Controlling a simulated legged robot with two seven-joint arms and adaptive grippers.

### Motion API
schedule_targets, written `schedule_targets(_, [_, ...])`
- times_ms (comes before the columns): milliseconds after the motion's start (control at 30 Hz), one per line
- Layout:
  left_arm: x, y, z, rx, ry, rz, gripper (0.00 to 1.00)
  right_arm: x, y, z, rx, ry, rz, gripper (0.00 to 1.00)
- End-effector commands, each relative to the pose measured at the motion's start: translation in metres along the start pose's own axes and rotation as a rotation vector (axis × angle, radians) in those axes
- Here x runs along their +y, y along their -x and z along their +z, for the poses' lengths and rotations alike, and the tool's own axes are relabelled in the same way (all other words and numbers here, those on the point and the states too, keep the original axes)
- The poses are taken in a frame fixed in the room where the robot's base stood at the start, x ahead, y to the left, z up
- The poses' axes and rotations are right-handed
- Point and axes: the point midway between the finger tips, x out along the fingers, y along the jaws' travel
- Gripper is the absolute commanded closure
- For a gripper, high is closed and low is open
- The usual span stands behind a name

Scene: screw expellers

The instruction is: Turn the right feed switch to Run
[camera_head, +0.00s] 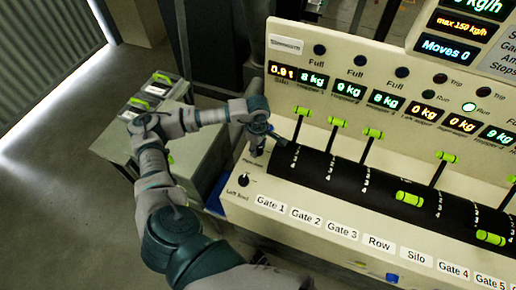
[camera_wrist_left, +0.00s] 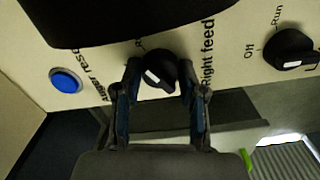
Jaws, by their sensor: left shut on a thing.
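The right feed switch (camera_wrist_left: 158,70) is a black round knob with a white mark, seen in the left wrist view beside the label "Right feed". The white mark sits on its lower left part. My left gripper (camera_wrist_left: 158,88) has its two fingers on either side of the knob and is shut on it. Part of the small lettering by the knob is hidden, so I cannot read its setting for sure. In the head view, my left gripper (camera_head: 258,137) is at the panel's left end, and it covers the switch there. My right gripper is not in view.
The left feed switch (camera_head: 243,180) is close by; it also shows in the wrist view (camera_wrist_left: 290,48) with "Off" and "Run". A blue button (camera_wrist_left: 65,80) is on the other side. Green-handled levers (camera_head: 337,122) stand along the black drum. A grey cabinet (camera_head: 190,150) stands left.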

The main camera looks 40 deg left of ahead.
Motion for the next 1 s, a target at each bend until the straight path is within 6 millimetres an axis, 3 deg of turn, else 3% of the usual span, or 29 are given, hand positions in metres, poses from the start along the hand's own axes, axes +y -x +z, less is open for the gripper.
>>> schedule_targets(633, [0.003,0.0032,-0.0009,0.0,-0.047,0.012,0.94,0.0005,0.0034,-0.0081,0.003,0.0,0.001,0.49])
schedule_targets(667, [0.0029,0.0032,-0.0009,0.0,-0.047,0.012,0.52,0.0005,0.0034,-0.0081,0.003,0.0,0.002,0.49])
schedule_targets(733, [0.0027,0.003,-0.0008,0.0,-0.047,0.011,0.35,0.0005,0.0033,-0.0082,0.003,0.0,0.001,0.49])
schedule_targets(1000, [0.0007,0.0015,-0.0004,0.0,-0.048,0.005,0.34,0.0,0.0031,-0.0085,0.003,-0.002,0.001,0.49])
